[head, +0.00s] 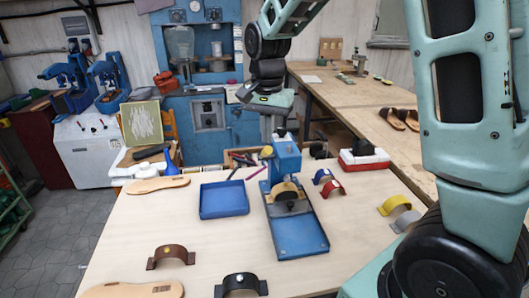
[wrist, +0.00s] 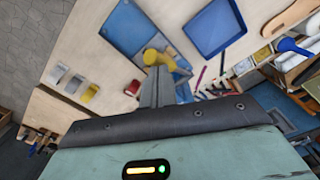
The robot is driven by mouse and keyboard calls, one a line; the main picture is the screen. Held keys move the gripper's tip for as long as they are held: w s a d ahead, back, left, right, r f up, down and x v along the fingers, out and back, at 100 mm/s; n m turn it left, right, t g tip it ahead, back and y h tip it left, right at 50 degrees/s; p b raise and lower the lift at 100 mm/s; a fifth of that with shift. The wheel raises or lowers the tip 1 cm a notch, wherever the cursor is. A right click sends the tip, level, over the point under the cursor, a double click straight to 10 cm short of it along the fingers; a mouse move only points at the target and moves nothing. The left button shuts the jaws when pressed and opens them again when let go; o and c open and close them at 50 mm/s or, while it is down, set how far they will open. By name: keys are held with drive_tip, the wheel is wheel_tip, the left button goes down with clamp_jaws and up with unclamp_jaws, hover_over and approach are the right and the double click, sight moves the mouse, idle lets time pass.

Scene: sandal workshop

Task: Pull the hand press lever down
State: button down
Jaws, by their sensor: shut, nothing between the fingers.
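The hand press is blue; its upright head (head: 286,155) stands at the back of a flat blue base plate (head: 297,238) on the worktable. A tan curved strap (head: 285,189) sits under the head. My gripper (head: 275,128) points down at the top of the press head; I cannot tell whether it touches. In the wrist view the shut fingers (wrist: 158,88) stand in front of the press, beside a yellow-tan curved piece (wrist: 152,56) and the base plate (wrist: 130,28). I cannot make out the lever clearly; it may be hidden behind my gripper.
A blue tray (head: 223,200) lies left of the press. Brown (head: 170,256) and black (head: 241,285) straps lie at the front; red (head: 332,189) and yellow (head: 394,204) ones lie right. A tool box (head: 243,158) stands behind.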

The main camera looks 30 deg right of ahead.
sight(267, 149)
drive_tip(key=shift+f, duration=0.1)
drive_tip(key=shift+f+b, duration=1.55)
drive_tip(key=shift+f, duration=0.9)
